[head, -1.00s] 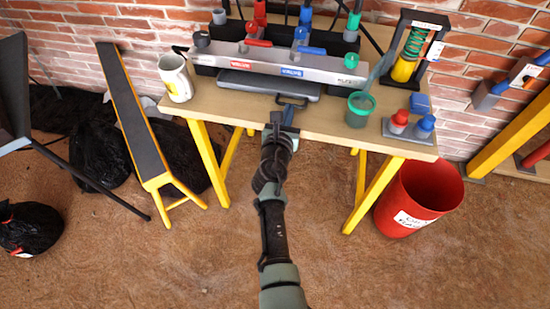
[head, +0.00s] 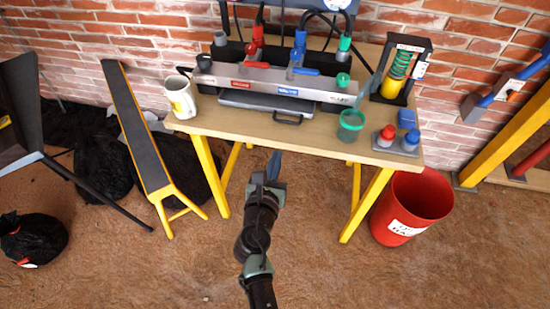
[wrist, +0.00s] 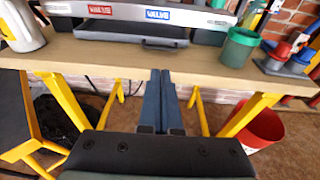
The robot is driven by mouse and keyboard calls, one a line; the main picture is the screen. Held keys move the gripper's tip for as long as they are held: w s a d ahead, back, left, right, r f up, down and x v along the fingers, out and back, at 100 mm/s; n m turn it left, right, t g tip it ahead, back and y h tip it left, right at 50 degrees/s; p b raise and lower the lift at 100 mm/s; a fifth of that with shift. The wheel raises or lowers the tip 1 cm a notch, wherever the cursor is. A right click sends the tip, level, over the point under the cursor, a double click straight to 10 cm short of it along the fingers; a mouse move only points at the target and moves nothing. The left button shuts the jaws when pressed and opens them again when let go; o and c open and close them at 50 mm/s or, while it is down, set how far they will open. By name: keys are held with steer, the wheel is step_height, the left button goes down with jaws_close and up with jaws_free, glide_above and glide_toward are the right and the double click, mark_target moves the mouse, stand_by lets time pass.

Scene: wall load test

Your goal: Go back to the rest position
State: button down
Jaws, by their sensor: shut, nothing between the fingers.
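My gripper (head: 274,162) is in front of the workbench (head: 215,123), below and short of its front edge in the head view. Its two fingers are together with nothing between them; they also show side by side in the wrist view (wrist: 160,90). My arm reaches up from the bottom of the head view over bare floor. On the bench, a grey valve panel (head: 218,80) has red and blue labels. A dark flat case or drawer with a handle (head: 288,120) lies under the panel's front.
A red bin (head: 410,205) is at right. A yellow-legged sloping beam (head: 140,130) and black bags (head: 34,240) are at left. The front floor is clear.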

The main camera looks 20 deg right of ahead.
steer(key=shift+s+a, duration=0.2)
steer(key=shift+s, duration=0.05)
steer(key=w+a+r+m+t+p, duration=0.15)
steer(key=r+m, duration=0.45)
steer(key=r, duration=0.7)
steer(key=w+a+r+m+t+p, duration=0.1)
steer(key=a+r+m+t+p, duration=0.15)
steer(key=r+m, duration=0.7)
steer(key=w+a+r+m+t+p, duration=0.1)
steer(key=w+r+m+t+p, duration=0.1)
steer(key=r, duration=1.5)
steer(key=s+a+r+m+t+y+p, duration=0.1)
steer(key=s+a+r+m+t+y, duration=0.1)
steer(key=r, duration=0.8)
steer(key=s+a+r+m+t+y+p, duration=0.2)
steer(key=s+a+r+m, duration=0.3)
steer(key=s+r, duration=0.4)
steer(key=s+a+r+m+t+y+p, duration=0.2)
steer(key=s+a+r+m+t+y, duration=0.1)
steer(key=r, duration=1)
steer(key=s+m+t+y, duration=0.1)
steer(key=s+m, duration=0.1)
steer(key=s, duration=0.1)
steer(key=shift+s+a+r, duration=0.2)
steer(key=shift+s+a, duration=0.05)
steer(key=shift+a, duration=0.15)
